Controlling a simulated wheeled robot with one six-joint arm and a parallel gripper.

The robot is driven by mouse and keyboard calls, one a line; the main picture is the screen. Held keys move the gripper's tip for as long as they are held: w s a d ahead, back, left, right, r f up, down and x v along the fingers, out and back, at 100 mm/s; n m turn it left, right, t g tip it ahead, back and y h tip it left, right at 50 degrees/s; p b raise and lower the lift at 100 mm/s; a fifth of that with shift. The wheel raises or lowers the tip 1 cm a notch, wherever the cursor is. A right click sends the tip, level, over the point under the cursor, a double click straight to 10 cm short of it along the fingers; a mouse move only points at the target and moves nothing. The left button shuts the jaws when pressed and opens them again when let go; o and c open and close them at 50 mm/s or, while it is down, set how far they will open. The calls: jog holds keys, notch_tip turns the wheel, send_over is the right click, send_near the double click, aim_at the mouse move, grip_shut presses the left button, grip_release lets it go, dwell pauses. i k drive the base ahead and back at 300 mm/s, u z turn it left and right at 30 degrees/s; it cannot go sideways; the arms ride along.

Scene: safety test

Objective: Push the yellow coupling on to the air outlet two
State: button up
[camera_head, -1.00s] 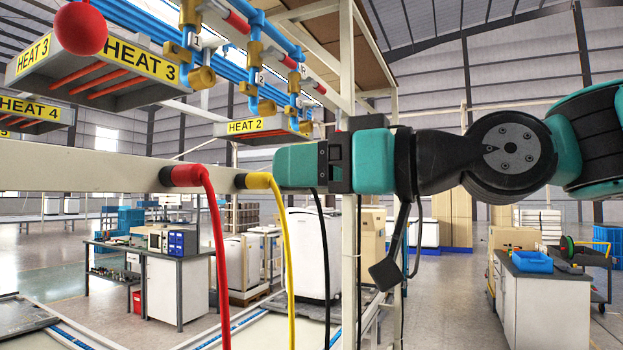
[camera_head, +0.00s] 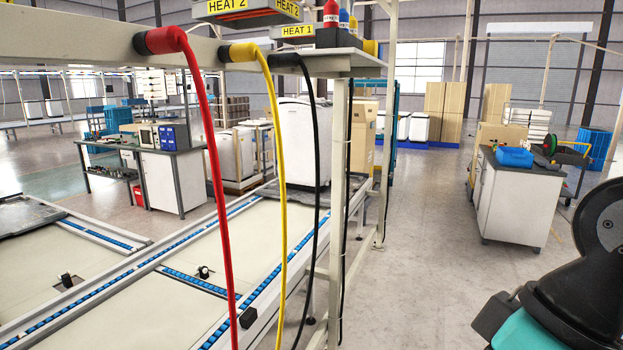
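A yellow hose (camera_head: 279,190) hangs from a yellow sleeve (camera_head: 240,52) with a black collar on the cream beam. I cannot tell whether the yellow sleeve or the yellow piece is the yellow coupling. Air outlet two is not in view. My arm shows at the lower right, black and teal, well apart from these; my gripper's fingers are outside the picture.
A red hose (camera_head: 208,170) and a black hose (camera_head: 308,180) hang on either side of the yellow one. A cream post (camera_head: 337,200) holds the shelf. A conveyor (camera_head: 190,250) runs below. Floor is open between the post and a workbench (camera_head: 520,200) at right.

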aim_at(243, 52)
jog(key=k, duration=0.5)
jog(key=z, duration=0.9)
jog(key=i, duration=0.85)
jog(key=u, duration=1.9)
